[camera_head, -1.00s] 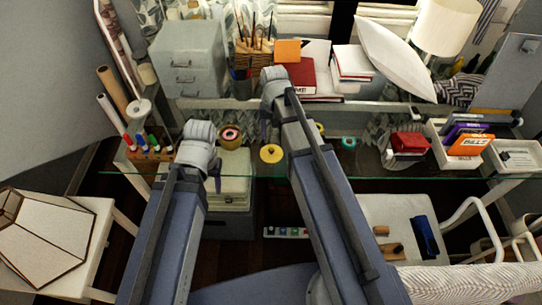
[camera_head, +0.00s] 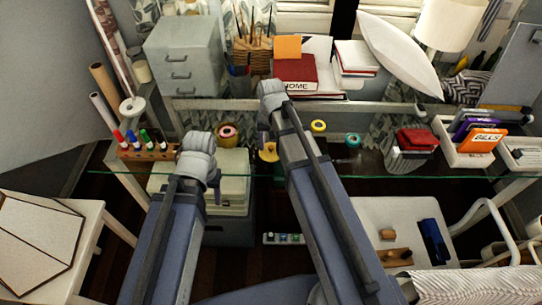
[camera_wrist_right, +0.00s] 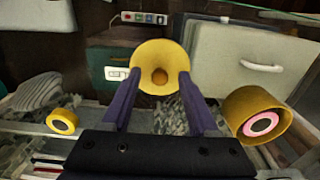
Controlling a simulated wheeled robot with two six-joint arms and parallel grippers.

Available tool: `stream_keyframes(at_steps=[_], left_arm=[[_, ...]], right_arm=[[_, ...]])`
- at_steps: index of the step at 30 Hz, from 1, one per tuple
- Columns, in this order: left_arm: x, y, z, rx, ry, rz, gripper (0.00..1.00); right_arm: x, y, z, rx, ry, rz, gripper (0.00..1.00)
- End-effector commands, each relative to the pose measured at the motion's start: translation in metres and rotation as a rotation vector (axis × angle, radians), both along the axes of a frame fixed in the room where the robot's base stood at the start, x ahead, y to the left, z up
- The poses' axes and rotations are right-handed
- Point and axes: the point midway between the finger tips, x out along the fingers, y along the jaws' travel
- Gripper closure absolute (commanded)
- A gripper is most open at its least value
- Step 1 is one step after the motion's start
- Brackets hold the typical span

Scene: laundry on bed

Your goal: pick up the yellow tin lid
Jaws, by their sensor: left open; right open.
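The yellow tin lid (camera_head: 268,152) lies on the glass desk top in the head view, partly hidden by my right arm. In the right wrist view the lid (camera_wrist_right: 160,54) is a round yellow disc with a small brown-orange centre. My right gripper (camera_wrist_right: 160,76) is open, with its two dark purple fingers pointing at the lid, one towards each side of it. I cannot tell whether they touch it. In the head view the right gripper (camera_head: 263,134) is mostly hidden behind its arm. My left gripper (camera_head: 214,184) is open and empty, left of the lid, near the desk's front edge.
A tape roll with a pink core (camera_head: 227,134) and a smaller yellow ring (camera_head: 318,126) lie on either side of the lid; both show in the wrist view. A marker holder (camera_head: 146,152) stands left. A red-topped box (camera_head: 416,140) and a tray (camera_head: 462,156) are right.

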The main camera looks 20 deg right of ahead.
Motion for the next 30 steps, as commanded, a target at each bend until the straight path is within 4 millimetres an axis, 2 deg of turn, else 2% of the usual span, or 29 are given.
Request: stream_keyframes(at_steps=[6, 22, 30], left_arm=[[0.0000, 0.0000, 0.0007, 0.000, 0.000, 0.000, 0.45], [0.0000, -0.0001, 0.0006, 0.000, 0.000, 0.000, 0.45], [0.0000, -0.0001, 0.0006, 0.000, 0.000, 0.000, 0.45]], right_arm=[[0.0000, -0.0002, 0.0007, 0.000, 0.000, 0.000, 0.41], [0.0000, -0.0003, 0.0006, 0.000, 0.000, 0.000, 1.00], [0.0000, -0.0002, 0.0006, 0.000, 0.000, 0.000, 1.00]])
